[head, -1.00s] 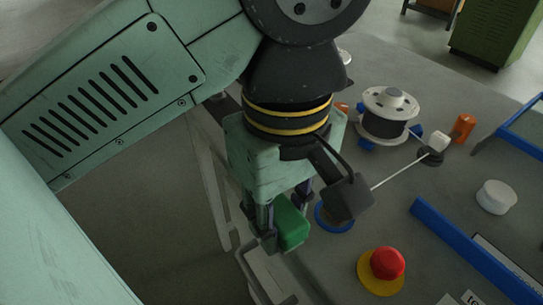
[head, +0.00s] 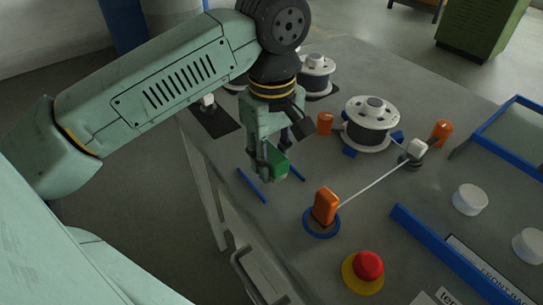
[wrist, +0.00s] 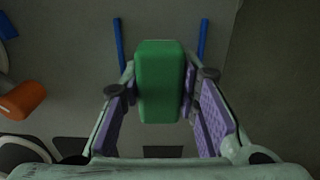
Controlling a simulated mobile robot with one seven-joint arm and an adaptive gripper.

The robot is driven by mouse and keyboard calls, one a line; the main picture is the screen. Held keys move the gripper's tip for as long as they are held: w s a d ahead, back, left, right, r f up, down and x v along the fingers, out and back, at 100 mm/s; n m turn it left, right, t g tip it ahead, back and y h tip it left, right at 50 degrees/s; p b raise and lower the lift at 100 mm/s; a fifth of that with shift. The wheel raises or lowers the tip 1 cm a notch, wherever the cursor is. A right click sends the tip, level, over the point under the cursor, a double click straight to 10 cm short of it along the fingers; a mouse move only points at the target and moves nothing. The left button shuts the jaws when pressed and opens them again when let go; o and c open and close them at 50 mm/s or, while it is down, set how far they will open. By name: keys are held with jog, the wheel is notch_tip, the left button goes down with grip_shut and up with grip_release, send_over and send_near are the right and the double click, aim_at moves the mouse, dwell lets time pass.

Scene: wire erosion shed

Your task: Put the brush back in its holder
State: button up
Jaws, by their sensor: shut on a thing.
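The brush, a green block (head: 279,166), is between the fingers of my gripper (head: 271,160), which is shut on it. The wrist view shows the green block (wrist: 160,80) between the purple finger pads, with its lower end hidden from view. Two thin parallel blue strips, which look like the holder, lie on the grey table: the left strip (head: 251,187) and the right strip (head: 294,170). In the wrist view the left strip (wrist: 119,45) and right strip (wrist: 203,40) run on either side of the block. I cannot tell how high the brush is above the table.
An orange block (head: 326,206) with a blue ring base stands to the right, with a thin rod or wire running to a white-topped post (head: 417,150). A wire spool (head: 370,125) stands behind. A red button (head: 368,265) is in front. The table's left edge is close.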

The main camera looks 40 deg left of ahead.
aim_at(271, 154)
jog(key=shift+f, duration=0.65)
jog(key=shift+f, duration=0.1)
jog(key=shift+f, duration=0.15)
jog(key=o, duration=1.1)
notch_tip(271, 154, up, 12)
jog(key=shift+r+b, duration=0.25)
jog(key=shift+b, duration=0.35)
